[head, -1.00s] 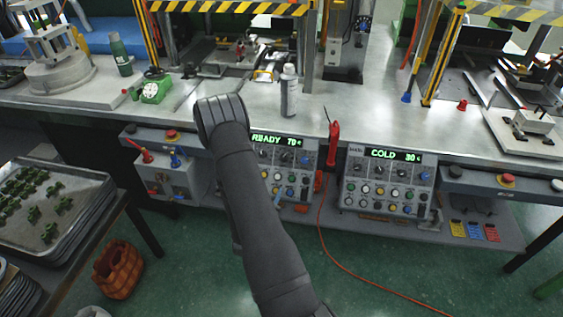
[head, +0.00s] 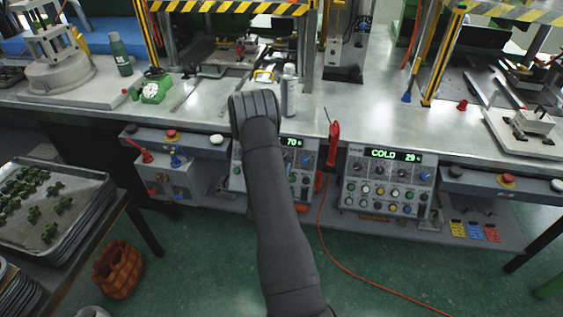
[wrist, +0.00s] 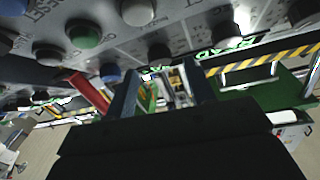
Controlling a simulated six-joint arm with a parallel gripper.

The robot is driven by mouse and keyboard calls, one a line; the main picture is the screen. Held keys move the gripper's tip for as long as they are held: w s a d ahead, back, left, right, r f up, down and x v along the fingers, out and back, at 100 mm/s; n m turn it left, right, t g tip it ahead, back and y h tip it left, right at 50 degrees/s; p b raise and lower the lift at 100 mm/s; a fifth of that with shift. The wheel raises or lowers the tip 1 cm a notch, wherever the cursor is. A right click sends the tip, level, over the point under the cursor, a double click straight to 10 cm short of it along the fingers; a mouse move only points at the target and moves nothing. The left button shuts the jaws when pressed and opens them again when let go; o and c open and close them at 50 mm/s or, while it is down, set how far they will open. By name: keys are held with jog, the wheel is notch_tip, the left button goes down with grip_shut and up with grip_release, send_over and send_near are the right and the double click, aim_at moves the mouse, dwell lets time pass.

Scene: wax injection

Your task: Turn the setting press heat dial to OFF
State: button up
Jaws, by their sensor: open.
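Two control panels hang on the front of the bench. The left panel (head: 307,160) has a green display reading 70, its left part hidden behind my arm. The right panel (head: 387,180) reads COLD 29. Both carry several dials and coloured buttons; I cannot tell which dial is the setting press heat dial. My gripper is hidden behind my arm in the head view. In the wrist view my gripper (wrist: 161,88) is open, with two dark fingers and nothing held. A panel face (wrist: 110,30) with grey, green and blue knobs fills the top, close by.
A red-handled tool (head: 334,143) stands between the panels, with an orange cable running to the floor. A grey bottle (head: 289,95) stands on the bench (head: 200,118) near my arm. A tray of green parts (head: 85,215) is at left.

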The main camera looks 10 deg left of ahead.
jog(key=shift+w+d, duration=0.15)
jog(key=shift+w, duration=1.25)
jog(key=c, duration=1)
jog(key=shift+o, duration=0.2)
